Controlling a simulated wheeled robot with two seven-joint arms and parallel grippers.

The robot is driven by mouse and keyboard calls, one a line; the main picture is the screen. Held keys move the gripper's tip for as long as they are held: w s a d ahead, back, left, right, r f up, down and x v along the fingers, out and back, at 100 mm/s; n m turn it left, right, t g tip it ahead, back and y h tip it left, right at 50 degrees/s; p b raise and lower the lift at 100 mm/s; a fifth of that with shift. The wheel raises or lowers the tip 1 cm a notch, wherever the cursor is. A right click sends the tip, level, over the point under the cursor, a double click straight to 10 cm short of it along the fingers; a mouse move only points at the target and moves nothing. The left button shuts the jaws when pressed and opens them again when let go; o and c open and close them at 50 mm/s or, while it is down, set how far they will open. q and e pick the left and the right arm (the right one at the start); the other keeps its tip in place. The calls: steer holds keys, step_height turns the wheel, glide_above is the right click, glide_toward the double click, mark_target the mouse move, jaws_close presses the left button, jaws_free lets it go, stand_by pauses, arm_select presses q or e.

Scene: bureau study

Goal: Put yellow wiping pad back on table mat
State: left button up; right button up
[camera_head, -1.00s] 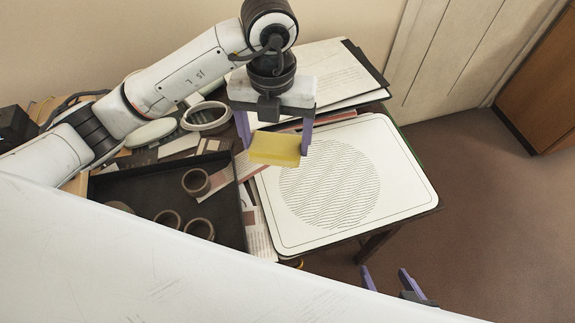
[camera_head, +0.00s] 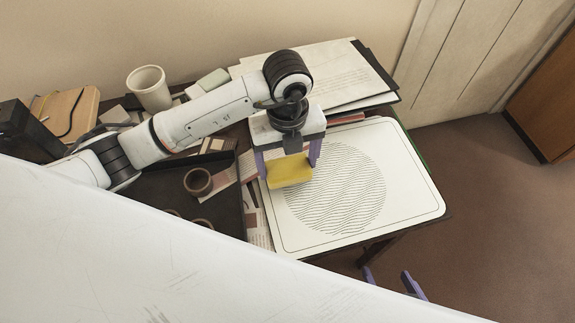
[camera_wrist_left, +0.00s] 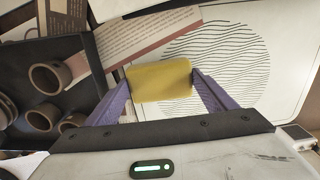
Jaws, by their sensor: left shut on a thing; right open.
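The yellow wiping pad (camera_head: 289,171) is gripped between the purple fingers of my left gripper (camera_head: 288,168). In the left wrist view the pad (camera_wrist_left: 160,81) spans the gap between the fingertips of the left gripper (camera_wrist_left: 160,84). The white table mat (camera_head: 405,190) with a striped circle lies on the table. The pad appears over the left part of the mat, near the circle's left edge; I cannot tell whether it touches the mat. My right gripper (camera_head: 395,282) shows at the bottom, off the table's front, open with its two fingers apart and empty.
A dark tray (camera_head: 226,199) with brown rings (camera_head: 197,182) stands left of the mat. Papers (camera_head: 335,75) lie behind it. A white cup (camera_head: 149,88) stands at the back left. Most of the mat is bare.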

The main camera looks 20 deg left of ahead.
mark_target(288, 166)
arm_select(q)
steer(key=shift+f, duration=0.95)
steer(key=o, duration=0.9)
steer(key=shift+f, duration=0.15)
steer(key=shift+r, duration=0.4)
step_height(288, 166, up, 12)
steer(key=shift+f+p, duration=0.2)
steer(key=shift+p, duration=0.2)
